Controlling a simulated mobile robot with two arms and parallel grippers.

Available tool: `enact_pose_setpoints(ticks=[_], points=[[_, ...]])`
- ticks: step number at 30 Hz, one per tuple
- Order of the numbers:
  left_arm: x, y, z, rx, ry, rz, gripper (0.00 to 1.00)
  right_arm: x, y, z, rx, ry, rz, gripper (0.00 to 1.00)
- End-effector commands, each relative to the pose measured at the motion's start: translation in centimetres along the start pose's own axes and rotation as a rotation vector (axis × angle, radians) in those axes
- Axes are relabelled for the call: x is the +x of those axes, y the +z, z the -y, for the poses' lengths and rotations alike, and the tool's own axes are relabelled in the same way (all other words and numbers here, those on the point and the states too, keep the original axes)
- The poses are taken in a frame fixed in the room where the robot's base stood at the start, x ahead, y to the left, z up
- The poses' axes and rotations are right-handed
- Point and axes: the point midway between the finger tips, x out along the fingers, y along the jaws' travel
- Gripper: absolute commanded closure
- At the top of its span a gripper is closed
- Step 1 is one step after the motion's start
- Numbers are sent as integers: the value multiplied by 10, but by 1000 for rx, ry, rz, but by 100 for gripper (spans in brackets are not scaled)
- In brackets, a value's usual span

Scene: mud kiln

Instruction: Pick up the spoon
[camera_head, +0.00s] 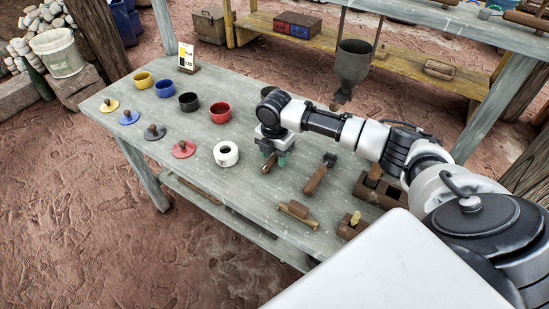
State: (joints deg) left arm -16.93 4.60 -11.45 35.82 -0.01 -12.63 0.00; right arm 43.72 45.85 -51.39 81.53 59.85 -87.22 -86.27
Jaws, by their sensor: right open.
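My right gripper (276,154) is over the grey wooden table (235,170), pointing down with its fingers open. A small brown wooden-handled piece (268,164) lies at its fingertips, partly hidden by the gripper. It may be the spoon, but its far end cannot be seen. A longer tool with a brown handle (316,178) lies just to the right of the gripper, apart from it. My left gripper is not in view.
Several coloured bowls, such as the red bowl (220,112), and lids, such as the red lid (183,149), stand left of the gripper. A white ring-shaped pot (226,153) is close by. A wooden roller-like tool (297,212) lies near the front edge.

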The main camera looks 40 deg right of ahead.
Motion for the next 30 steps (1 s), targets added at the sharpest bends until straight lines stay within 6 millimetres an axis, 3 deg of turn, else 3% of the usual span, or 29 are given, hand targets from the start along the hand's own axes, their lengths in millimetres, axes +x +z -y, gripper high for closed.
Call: enact_pose_setpoints(ticks=[8,18,30], points=[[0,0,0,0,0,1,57,5,0,0,-1,0,1,51],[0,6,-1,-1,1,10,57,5,0,0,0,0,1,100],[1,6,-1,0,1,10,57,-4,0,0,0,3,1,100]])
